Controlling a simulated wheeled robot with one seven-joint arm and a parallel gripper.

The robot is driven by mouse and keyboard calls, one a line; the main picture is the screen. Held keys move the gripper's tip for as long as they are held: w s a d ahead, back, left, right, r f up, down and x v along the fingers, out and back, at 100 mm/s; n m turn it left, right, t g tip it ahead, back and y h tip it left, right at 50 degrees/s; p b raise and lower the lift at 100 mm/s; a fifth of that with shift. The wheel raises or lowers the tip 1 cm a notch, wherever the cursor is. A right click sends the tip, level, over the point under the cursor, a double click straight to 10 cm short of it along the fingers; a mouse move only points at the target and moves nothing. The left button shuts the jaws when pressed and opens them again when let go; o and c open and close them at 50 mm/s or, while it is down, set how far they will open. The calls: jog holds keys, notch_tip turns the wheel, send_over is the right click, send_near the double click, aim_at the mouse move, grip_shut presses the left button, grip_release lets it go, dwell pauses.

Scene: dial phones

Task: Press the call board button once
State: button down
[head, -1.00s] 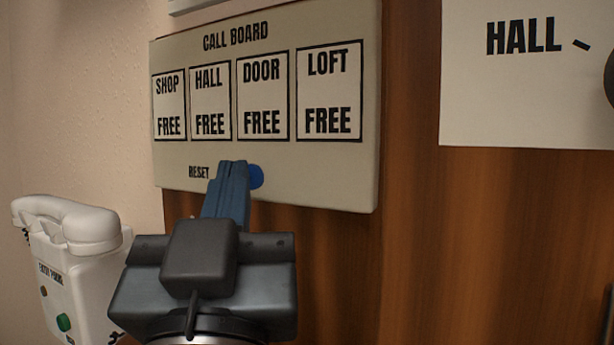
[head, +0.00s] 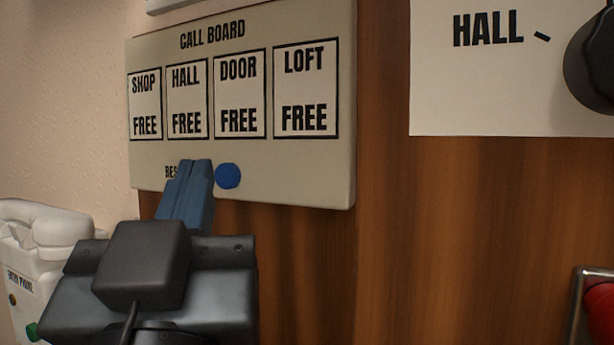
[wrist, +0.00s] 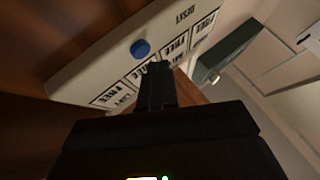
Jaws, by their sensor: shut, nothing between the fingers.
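The call board (head: 300,175) is a beige panel on the brown wood wall, with SHOP, HALL, DOOR and LOFT windows all reading FREE. Its round blue button (head: 228,176) sits low on the board, right of the partly hidden RESET label. My gripper (head: 197,165) is shut and empty, its blue fingertips just left of the button and covering part of the label. In the wrist view the button (wrist: 141,48) shows clear, above and left of the fingertips (wrist: 157,68), with a visible gap in the picture. I cannot tell whether the fingertips touch the board.
A white entry phone (head: 40,250) with a handset hangs at the lower left, partly behind my gripper. A white HALL panel (head: 480,90) with a dark knob (head: 592,62) is at the upper right. A red button (head: 601,312) shows at the lower right edge. Bare wood lies between.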

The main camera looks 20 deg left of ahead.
jog(key=s+b, duration=0.1)
jog(key=s, duration=0.1)
jog(key=s+b, duration=0.1)
jog(key=s, duration=0.2)
jog(key=shift+a, duration=0.2)
dwell(0.8)
